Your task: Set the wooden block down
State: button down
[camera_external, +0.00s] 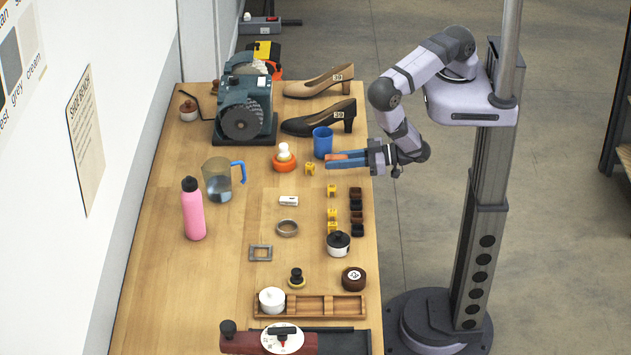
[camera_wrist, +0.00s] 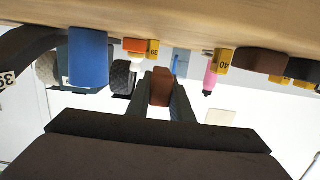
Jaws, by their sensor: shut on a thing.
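My gripper (camera_external: 340,160) reaches in from the right over the table's right edge, its fingers pointing left. It is shut on the wooden block (camera_wrist: 161,88), a reddish-brown piece seen between the two dark fingers in the wrist view. In the external view the block (camera_external: 342,155) shows as an orange-brown strip along the fingers. The block appears held above the wooden table (camera_external: 165,270); the exact gap is hard to tell. The wrist view is upside down, with the tabletop along its upper edge.
A blue cup (camera_external: 322,142) stands close behind the fingers. An orange egg cup (camera_external: 284,164) and a yellow tag (camera_external: 310,169) lie to the left. Small yellow and dark tags (camera_external: 332,213) line the right side.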

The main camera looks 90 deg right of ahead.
aim_at(357, 178)
jog(key=shift+f+p, duration=0.5)
jog(key=shift+f, duration=1.35)
jog(key=shift+f, duration=0.15)
jog(key=shift+f, duration=0.1)
jog(key=c, duration=1.6)
grip_release()
jog(key=shift+s+r, duration=0.15)
jog(key=shift+s, duration=1.4)
jog(key=shift+s+r, duration=0.1)
jog(key=shift+s, duration=1.45)
jog(key=shift+s+d+r, duration=0.1)
jog(key=shift+s+d, duration=0.05)
jog(key=shift+s, duration=0.4)
jog(key=shift+o, duration=0.7)
